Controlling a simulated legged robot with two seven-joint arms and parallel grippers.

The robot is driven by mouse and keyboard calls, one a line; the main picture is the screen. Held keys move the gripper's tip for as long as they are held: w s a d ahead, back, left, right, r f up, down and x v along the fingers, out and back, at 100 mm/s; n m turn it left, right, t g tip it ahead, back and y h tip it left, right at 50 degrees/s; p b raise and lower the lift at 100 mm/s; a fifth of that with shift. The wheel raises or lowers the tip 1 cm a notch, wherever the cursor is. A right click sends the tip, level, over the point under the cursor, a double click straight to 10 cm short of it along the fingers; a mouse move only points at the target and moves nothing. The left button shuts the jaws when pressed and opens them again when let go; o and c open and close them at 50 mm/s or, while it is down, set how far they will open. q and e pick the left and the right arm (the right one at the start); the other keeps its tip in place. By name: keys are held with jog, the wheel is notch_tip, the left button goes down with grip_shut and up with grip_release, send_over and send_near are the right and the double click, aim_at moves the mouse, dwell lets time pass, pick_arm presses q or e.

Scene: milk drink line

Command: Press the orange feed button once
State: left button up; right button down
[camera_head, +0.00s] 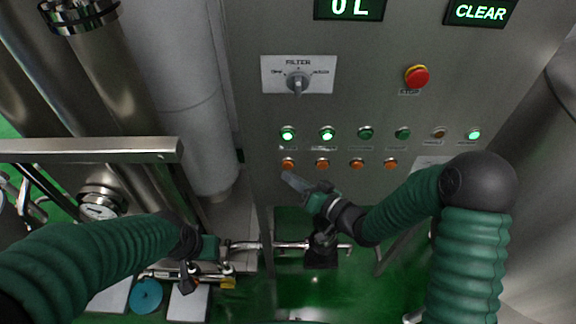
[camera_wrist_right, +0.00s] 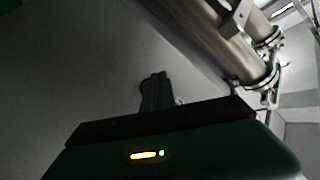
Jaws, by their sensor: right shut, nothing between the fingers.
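A row of several orange buttons runs along the lower part of the steel control panel. The leftmost orange button (camera_head: 288,163) and the one to its right (camera_head: 322,163) are unlit-looking and their labels are too small to read, so I cannot tell which is the feed button. My right gripper (camera_head: 287,177) is shut and empty, its tips just below the leftmost orange button in the picture; contact cannot be told.
Above the orange row are green buttons (camera_head: 327,133), some lit, and an amber one. A filter selector (camera_head: 298,80) and a red stop button (camera_head: 417,77) sit higher. Steel pipes and a rail (camera_head: 90,150) stand at the left, a steel vessel (camera_head: 545,150) at the right.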

jog(key=shift+w, duration=0.1)
dwell(0.3)
jog(key=shift+w, duration=0.3)
jog(key=shift+w+r, duration=0.1)
jog(key=shift+w, duration=0.3)
dwell(0.6)
dwell(0.3)
jog(key=shift+s, duration=0.85)
jog(key=s, duration=0.5)
dwell(0.6)
